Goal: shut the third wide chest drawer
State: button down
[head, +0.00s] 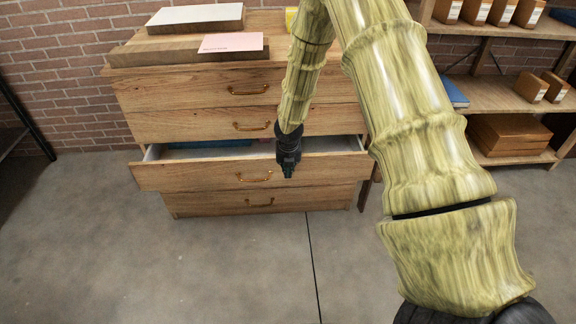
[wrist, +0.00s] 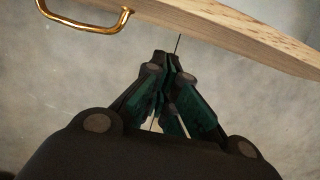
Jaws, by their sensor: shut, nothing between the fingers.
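A wide wooden chest (head: 190,91) with brass pull handles stands against the brick wall. Its third drawer from the top (head: 210,178) is pulled out, and its pale inside with something blue shows above the front. The other drawers look closed. My gripper (head: 288,174) is shut and empty, in front of the third drawer's front and just right of its handle (head: 254,177). In the wrist view my gripper (wrist: 168,60) points at the drawer front's edge (wrist: 220,25), with the brass handle (wrist: 95,25) at upper left. I cannot tell whether the fingertips touch the wood.
Boards and a pink sheet (head: 231,42) lie on the chest top. A wooden shelf (head: 490,95) with several small boxes stands at the right. My arm crosses the right half of the head view. The concrete floor (head: 240,265) before the chest is clear.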

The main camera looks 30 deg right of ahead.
jog(key=w, duration=0.1)
jog(key=w+d, duration=0.1)
jog(key=w, duration=0.1)
jog(key=shift+w+d+r, duration=0.1)
jog(key=shift+d+r, duration=0.1)
jog(key=shift+d, duration=0.15)
